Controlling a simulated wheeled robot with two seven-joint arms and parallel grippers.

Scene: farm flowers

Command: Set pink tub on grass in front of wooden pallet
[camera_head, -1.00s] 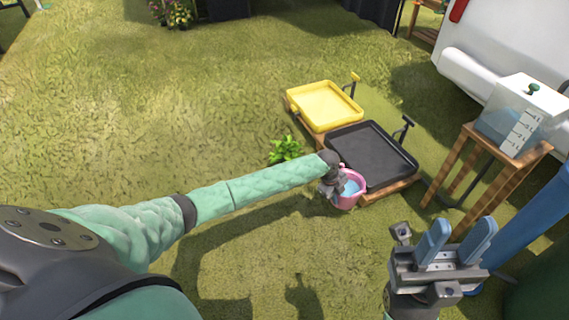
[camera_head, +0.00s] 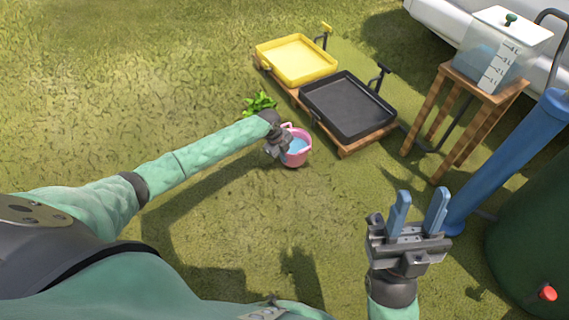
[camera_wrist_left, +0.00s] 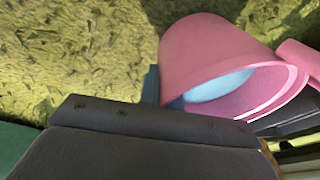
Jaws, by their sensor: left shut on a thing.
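The pink tub (camera_head: 300,157) holds something light blue, perhaps water, and is at the end of my left arm in the head view. My left gripper (camera_head: 281,146) is shut on the tub at its left side. In the left wrist view the tub (camera_wrist_left: 205,50) looks tilted and fills the upper right; a blue finger shows beside it. The tub is in front of the wooden pallet (camera_head: 345,151); I cannot tell whether it touches the grass. My right gripper (camera_head: 418,215) is open and empty at the lower right.
A yellow tray (camera_head: 297,77) and a black tray (camera_head: 350,128) sit on the pallet. A green plant (camera_head: 259,103) grows left of it. A wooden stand (camera_head: 478,88) with a clear tank (camera_head: 500,55) is at the right. Open grass (camera_head: 130,90) lies to the left.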

